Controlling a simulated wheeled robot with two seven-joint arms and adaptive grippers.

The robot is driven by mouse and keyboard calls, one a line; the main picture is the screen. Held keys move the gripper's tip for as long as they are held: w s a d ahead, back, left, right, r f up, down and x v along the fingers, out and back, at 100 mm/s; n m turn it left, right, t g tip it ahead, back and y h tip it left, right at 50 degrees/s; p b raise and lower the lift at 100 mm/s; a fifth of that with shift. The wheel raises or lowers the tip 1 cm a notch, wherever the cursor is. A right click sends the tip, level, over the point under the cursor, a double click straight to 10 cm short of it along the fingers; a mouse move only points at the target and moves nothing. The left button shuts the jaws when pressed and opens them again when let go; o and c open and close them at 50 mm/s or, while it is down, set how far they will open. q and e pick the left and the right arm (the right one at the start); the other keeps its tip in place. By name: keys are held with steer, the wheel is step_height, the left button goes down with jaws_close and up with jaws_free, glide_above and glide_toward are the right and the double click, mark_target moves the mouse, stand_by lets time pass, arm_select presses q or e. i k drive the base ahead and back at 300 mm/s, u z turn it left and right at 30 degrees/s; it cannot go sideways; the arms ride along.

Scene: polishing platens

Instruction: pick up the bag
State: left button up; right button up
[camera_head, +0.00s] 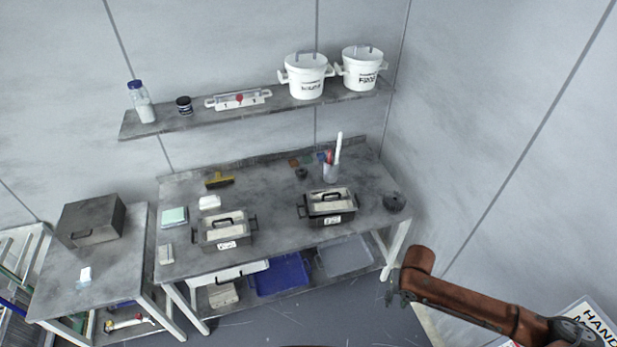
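No thing in view is clearly a bag. A small white packet (209,202) lies on the long grey workbench (270,193), towards its left end, and I cannot tell whether it is a bag. A small white item (85,274) lies on the lower side table (125,255) at the left; it is too small to identify. My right gripper (393,291) hangs at the end of my brown arm, lower right, in front of the workbench's right leg and apart from these items. Its fingers are small and dark, so its opening is unclear. My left gripper is not in view.
Two boxes with dark handles, left (225,230) and right (329,206), stand on the workbench with a pen cup (330,173). A wall shelf (215,119) holds two white pots. A dark box (91,219) sits on the side table. A blue tray (280,275) lies below the bench.

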mark_target(335, 199)
steer(key=u, duration=0.25)
steer(key=i, duration=1.6)
steer(key=u, duration=0.2)
